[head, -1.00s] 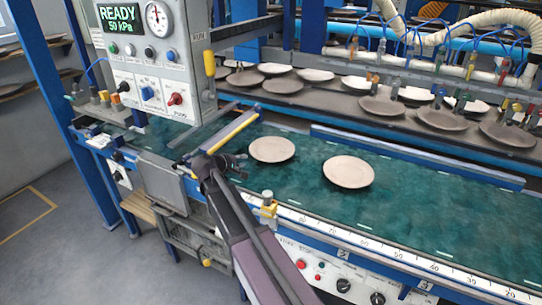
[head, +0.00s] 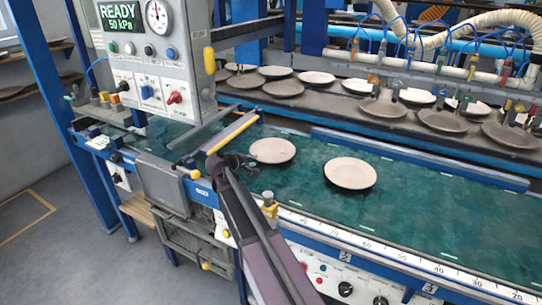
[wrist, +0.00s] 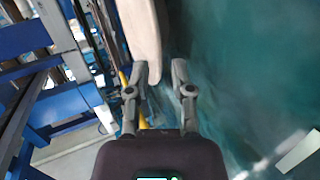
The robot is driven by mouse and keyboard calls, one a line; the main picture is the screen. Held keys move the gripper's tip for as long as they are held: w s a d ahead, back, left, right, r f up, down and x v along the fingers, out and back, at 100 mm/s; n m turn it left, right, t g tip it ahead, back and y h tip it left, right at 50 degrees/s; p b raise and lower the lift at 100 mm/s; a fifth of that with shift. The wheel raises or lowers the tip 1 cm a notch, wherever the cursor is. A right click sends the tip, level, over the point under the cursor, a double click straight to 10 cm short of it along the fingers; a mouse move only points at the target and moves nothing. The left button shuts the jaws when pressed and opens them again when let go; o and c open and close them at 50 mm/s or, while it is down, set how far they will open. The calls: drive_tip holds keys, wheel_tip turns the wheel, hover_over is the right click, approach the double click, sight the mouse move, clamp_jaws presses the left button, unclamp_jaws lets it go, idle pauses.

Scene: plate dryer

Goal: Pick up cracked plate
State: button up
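Two pale round plates lie flat on the green belt (head: 440,235) in the head view. The left plate (head: 272,151) is nearer my gripper; the right plate (head: 350,173) lies apart from it. I cannot make out a crack on either. My gripper (head: 250,166) is low at the left plate's near-left edge. In the wrist view my gripper (wrist: 160,72) has its two fingers apart. A pale plate edge (wrist: 143,35) reaches down close to the left finger, with a gap to the right finger. Contact cannot be told.
A control panel (head: 150,50) reading READY 50 kPa stands at the upper left. A yellow-topped bar (head: 232,132) crosses the belt left of the plates. A blue rail (head: 420,160) runs behind them, with several darker and pale plates beyond. The belt's right side is clear.

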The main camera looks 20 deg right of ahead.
sight(258, 159)
drive_tip(key=shift+b+x, duration=0.6)
drive_tip(key=shift+x, duration=1.35)
clamp_jaws()
